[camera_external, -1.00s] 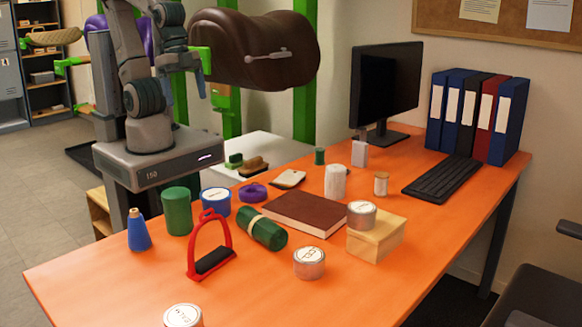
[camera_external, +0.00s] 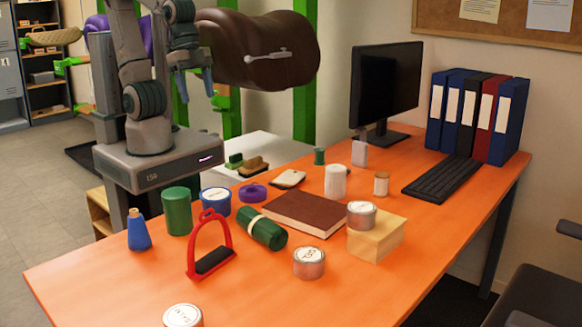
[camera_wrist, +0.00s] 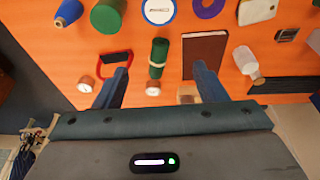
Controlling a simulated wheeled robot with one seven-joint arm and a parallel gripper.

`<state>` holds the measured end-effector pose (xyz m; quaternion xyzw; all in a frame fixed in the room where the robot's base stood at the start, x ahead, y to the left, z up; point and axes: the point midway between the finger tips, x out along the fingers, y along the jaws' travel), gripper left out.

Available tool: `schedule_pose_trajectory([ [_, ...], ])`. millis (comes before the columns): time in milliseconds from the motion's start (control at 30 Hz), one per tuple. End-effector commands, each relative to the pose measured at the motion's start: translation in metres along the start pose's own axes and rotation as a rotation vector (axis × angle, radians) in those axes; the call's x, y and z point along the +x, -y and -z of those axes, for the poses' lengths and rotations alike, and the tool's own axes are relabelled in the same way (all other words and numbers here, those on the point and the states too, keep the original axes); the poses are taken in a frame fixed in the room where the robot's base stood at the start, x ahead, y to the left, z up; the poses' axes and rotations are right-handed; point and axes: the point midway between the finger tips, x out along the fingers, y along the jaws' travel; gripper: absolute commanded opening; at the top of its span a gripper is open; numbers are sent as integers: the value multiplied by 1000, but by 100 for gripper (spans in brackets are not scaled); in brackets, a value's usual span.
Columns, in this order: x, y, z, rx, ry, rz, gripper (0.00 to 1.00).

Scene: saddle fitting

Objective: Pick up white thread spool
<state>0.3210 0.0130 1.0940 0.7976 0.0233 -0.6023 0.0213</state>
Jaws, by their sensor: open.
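A small spool-like thing with a pale body and tan ends (camera_external: 381,184) stands upright on the orange table, left of the keyboard; it seems to be the white thread spool. A larger white cylinder (camera_external: 335,181) stands just left of it. In the wrist view the white cylinder (camera_wrist: 244,60) is right of the book, and a small tan-ended thing (camera_wrist: 258,79) shows just below it. My gripper (camera_external: 195,84) is raised beyond the table's far left side, well away from both, fingers pointing down. The wrist view shows its blue fingers (camera_wrist: 162,70) spread with nothing held.
A brown book (camera_external: 304,213), a wooden block (camera_external: 377,240) with a tin on it, a green roll (camera_external: 262,232) and a red stirrup (camera_external: 211,245) lie nearby. A monitor (camera_external: 386,88) and keyboard (camera_external: 444,176) stand to the right. The near right table area is clear.

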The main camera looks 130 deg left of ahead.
Motion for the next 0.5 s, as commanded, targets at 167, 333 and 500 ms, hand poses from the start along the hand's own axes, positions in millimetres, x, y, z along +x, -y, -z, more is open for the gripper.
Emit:
schedule_pose_trajectory([
  [167, 20, 32, 67, -107, -15, 23, 65],
  [333, 44, 75, 127, -207, -34, 49, 65],
  [500, 78, 128, 179, -304, -54, 81, 65],
])
